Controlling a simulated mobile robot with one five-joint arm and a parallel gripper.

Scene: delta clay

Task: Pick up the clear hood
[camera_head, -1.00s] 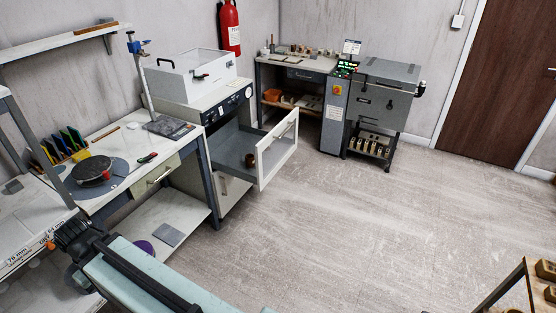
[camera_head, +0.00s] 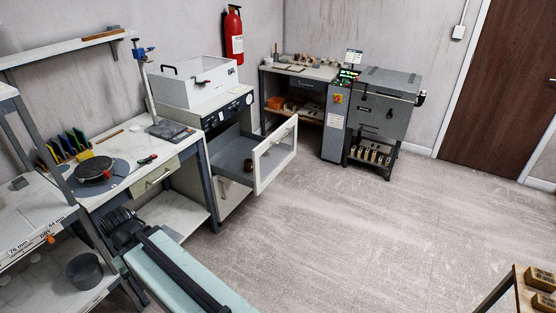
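The clear hood appears to be the see-through cover of the white box (camera_head: 196,82), which stands on top of a white machine near the back wall. It has a dark handle at its upper left and another dark fitting on its front. How the hood joins the box is too small to tell. My pale teal arm, with a black bar along it, crosses the bottom of the view, well in front of the box and apart from it. I cannot make out my gripper or its fingertips.
Below the box, an open drawer (camera_head: 276,155) with a white front juts into the room and holds a small brown item. A workbench (camera_head: 105,199) stands at left, with shelving (camera_head: 45,235) nearer. A grey machine (camera_head: 385,105) stands at right. The middle floor is clear.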

